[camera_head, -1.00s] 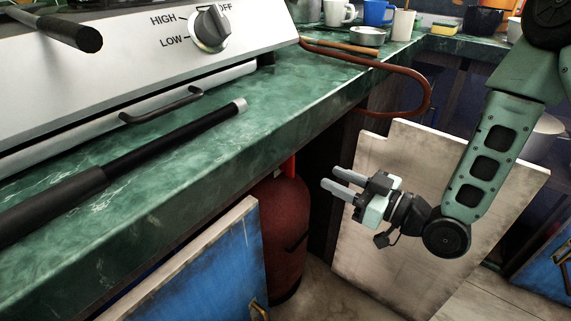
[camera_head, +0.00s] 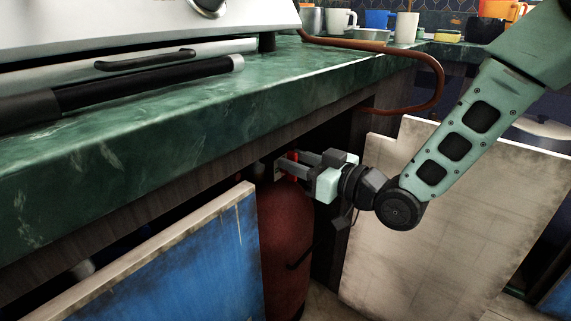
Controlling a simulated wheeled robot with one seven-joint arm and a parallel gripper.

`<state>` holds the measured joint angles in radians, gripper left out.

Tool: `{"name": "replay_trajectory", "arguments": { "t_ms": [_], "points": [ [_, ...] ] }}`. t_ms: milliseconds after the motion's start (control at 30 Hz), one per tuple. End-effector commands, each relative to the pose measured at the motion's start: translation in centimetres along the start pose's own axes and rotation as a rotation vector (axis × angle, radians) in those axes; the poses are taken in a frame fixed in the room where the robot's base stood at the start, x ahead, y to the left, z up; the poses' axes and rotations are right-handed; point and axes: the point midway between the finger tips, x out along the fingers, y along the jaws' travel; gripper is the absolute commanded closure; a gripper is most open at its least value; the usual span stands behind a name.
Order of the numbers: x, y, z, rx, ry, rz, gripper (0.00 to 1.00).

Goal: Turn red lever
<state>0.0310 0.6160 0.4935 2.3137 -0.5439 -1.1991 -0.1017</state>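The red gas bottle (camera_head: 285,235) stands in the open cupboard under the green counter. A small part of the red lever (camera_head: 291,178) shows at its top, mostly hidden behind my fingers. My gripper (camera_head: 288,161) is at the bottle's top, just under the counter edge, reaching in from the right. Its two grey fingers look apart, with some red showing between and beside them. I cannot tell whether they touch the lever.
The green counter (camera_head: 200,125) overhangs the bottle. A blue cupboard door (camera_head: 190,265) stands open at left, a pale door (camera_head: 420,230) at right. A brown hose (camera_head: 438,80) loops off the counter. A black rod (camera_head: 150,84) lies by the hotplate (camera_head: 130,25).

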Motion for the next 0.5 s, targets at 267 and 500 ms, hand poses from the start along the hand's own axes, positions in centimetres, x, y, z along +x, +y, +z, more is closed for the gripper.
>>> {"name": "replay_trajectory", "arguments": {
  "t_ms": [267,500],
  "points": [
    [2.9,0.0,0.1,0.001,0.001,-0.001,0.67],
    [3.2,0.0,0.0,0.001,-0.001,-0.001,0.67]
  ]
}}
